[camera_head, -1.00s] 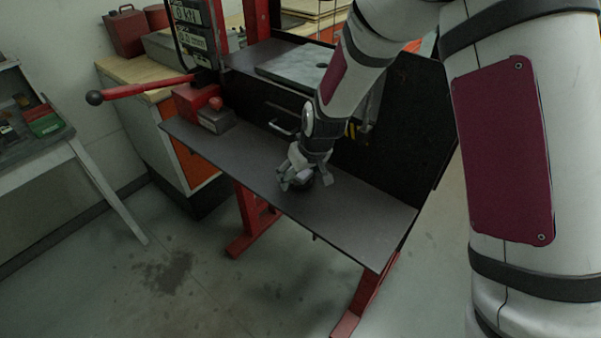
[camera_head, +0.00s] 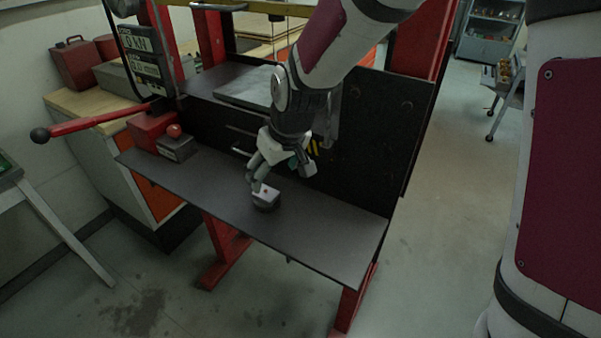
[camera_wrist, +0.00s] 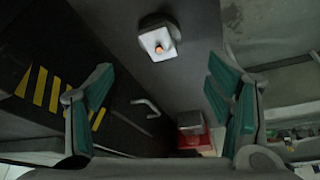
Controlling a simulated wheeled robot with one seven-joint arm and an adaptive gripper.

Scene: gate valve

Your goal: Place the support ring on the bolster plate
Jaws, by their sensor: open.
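A dark round piece (camera_head: 266,206) with a pale square-topped part (camera_head: 267,193) on it stands on the black front shelf. I take the dark round piece as the support ring, but its hole is not visible. In the wrist view the pale part (camera_wrist: 158,40) has an orange centre, and the dark round piece (camera_wrist: 151,21) shows around it. My gripper (camera_head: 284,178) is open and empty just above and right of it; its fingers (camera_wrist: 160,88) are wide apart. The grey bolster plate (camera_head: 240,89) lies on the press bed behind, partly hidden by my arm.
The black shelf (camera_head: 325,232) is clear to the right. A red-and-grey box with a red knob (camera_head: 174,140) stands at its left end. A red lever (camera_head: 100,120) juts out left. A black upright panel (camera_head: 365,130) and a drawer handle (camera_head: 243,152) stand behind my gripper.

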